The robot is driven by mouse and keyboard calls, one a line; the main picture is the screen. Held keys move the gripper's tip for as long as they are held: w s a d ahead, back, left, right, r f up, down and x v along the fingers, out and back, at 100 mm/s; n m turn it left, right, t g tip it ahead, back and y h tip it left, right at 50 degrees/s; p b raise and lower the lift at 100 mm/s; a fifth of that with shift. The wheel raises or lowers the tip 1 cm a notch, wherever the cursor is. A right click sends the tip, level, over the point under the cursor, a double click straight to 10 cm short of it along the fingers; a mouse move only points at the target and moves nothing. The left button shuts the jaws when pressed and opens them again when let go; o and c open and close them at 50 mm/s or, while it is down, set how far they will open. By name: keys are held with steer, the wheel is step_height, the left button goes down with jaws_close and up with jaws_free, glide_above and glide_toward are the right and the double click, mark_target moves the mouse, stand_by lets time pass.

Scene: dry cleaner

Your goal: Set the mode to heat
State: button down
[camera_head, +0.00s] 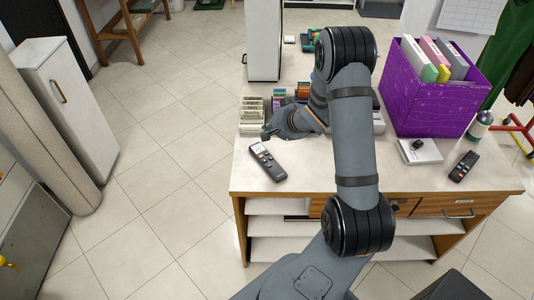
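A dark grey remote control (267,163) with a small pale screen lies near the left front of the white counter top. Its mode marking is too small to read. A second dark remote (464,166) lies near the right end of the counter. My gripper (268,131) is low over the counter, just behind the first remote, with a small gap between them in the picture. My arm hides part of the gripper, and its fingers are too small to tell open from shut.
The counter (337,180) is clear at its front middle. Small labelled boxes (252,113) stand behind my gripper. A purple bin of folders (430,110) stands at the right, with a white pad (420,151) in front. A tall white panel (264,45) rises behind.

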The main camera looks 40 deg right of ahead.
steer(key=shift+f+b, duration=3.85)
steer(key=shift+f, duration=0.55)
steer(key=shift+f+b, duration=0.4)
steer(key=shift+b, duration=0.05)
steer(key=shift+f+b, duration=0.3)
steer(key=shift+r, duration=0.1)
steer(key=shift+r+p, duration=0.65)
step_height(320, 180, up, 5)
steer(key=p, duration=0.4)
